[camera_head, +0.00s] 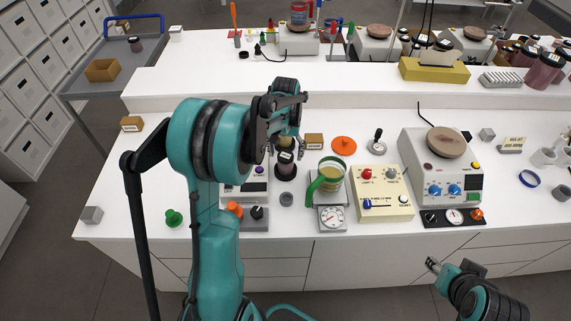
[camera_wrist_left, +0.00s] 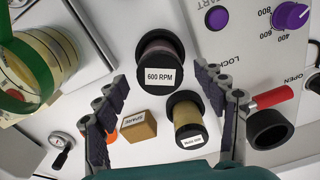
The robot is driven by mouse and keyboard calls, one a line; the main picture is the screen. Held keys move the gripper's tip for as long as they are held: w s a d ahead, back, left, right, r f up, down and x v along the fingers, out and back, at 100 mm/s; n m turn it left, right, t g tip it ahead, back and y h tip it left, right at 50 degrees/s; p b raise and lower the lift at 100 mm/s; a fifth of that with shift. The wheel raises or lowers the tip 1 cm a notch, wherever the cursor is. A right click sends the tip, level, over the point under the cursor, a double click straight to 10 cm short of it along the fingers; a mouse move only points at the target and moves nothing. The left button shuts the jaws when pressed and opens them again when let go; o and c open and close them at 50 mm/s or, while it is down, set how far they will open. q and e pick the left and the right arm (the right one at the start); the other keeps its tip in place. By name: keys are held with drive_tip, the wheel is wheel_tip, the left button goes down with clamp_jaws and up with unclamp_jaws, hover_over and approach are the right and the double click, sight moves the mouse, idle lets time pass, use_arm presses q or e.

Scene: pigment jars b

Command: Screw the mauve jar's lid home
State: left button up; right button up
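The mauve jar (camera_head: 285,168) stands upright on the bench, dark at both ends; it also shows in the left wrist view (camera_wrist_left: 160,52) with a "600 RPM" label. Whether its black lid sits flush I cannot tell. My left gripper (camera_head: 289,152) is over the jar area, pointing down and partly covering it. In the left wrist view its two fingers (camera_wrist_left: 160,82) are wide apart with nothing held between them. An ochre jar (camera_wrist_left: 188,118) with black ends stands beside the mauve jar. My right gripper (camera_head: 453,266) is at the lower right, empty, its fingers apart, away from the jars.
A green-handled jug (camera_head: 326,174) stands on a scale just right of the jars. A small brown "SPARE" box (camera_wrist_left: 135,126) is close by. A device with a purple knob (camera_head: 258,170) is at left. An orange disc (camera_head: 344,145) lies behind. The bench's left part is mostly clear.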

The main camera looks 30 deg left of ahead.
sight(286, 156)
use_arm(q)
wheel_tip(286, 156, up, 12)
drive_tip(key=s+d+f+m+t+b, duration=0.2)
drive_tip(key=s+d+f+t+b, duration=0.1)
drive_tip(key=s+d, duration=0.4)
drive_tip(key=s+d+f+m+t+b, duration=0.1)
drive_tip(key=s+d+f+t+b, duration=0.3)
drive_tip(key=s, duration=0.8)
drive_tip(key=d+f, duration=0.2)
drive_tip(key=d, duration=0.2)
drive_tip(key=shift+d+m, duration=0.2)
drive_tip(key=shift+m, duration=0.2)
drive_tip(key=shift+a, duration=0.1)
